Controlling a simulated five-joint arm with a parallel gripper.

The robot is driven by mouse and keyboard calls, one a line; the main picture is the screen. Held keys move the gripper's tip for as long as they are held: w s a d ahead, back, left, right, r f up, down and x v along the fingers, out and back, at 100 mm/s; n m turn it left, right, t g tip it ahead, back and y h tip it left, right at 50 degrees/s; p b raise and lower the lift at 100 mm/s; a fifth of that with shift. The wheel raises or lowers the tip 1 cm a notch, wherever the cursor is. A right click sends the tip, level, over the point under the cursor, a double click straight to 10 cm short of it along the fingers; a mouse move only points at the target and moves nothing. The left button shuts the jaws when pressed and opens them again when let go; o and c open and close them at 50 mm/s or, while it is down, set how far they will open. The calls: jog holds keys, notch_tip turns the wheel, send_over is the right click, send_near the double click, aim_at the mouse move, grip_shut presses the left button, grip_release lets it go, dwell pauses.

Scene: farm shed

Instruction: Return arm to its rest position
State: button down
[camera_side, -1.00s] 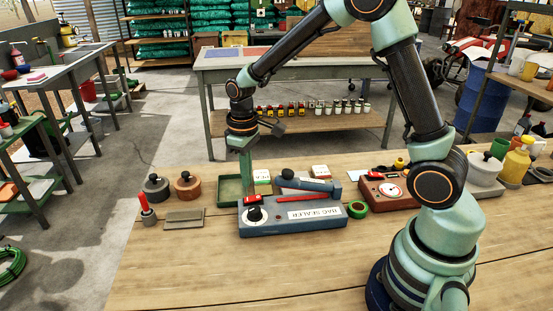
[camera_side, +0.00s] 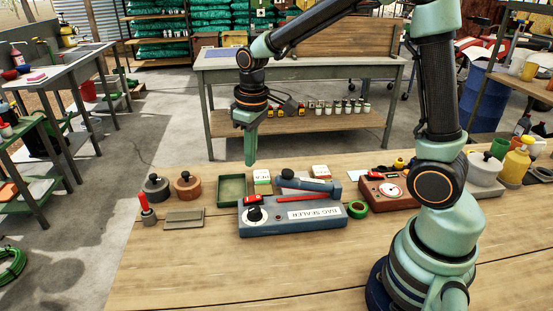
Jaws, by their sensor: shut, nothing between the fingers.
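My gripper (camera_side: 251,160) points down and is shut with nothing in it. It hangs in the air above the back of the wooden bench, near the green tray and behind the bag sealer. My arm reaches up from its base at the right of the bench and over to the left. The blue bag sealer (camera_side: 275,223) stands on the bench below, apart from the gripper, with its lever lying low over it and a red switch on top.
A green tray (camera_side: 222,202), two lidded pots (camera_side: 187,189), a grey block (camera_side: 184,218) and a red-handled tool (camera_side: 146,208) lie left. A green tape roll (camera_side: 357,209) and red scale (camera_side: 382,197) stand right. The bench front (camera_side: 220,275) is clear.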

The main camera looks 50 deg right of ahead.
jog(key=s+r+m+t, duration=0.2)
jog(key=s+r+t, duration=0.2)
jog(key=s+r, duration=0.4)
jog(key=s, duration=0.3)
jog(key=shift+s+r+m+t, duration=0.3)
jog(key=shift+s+r, duration=0.1)
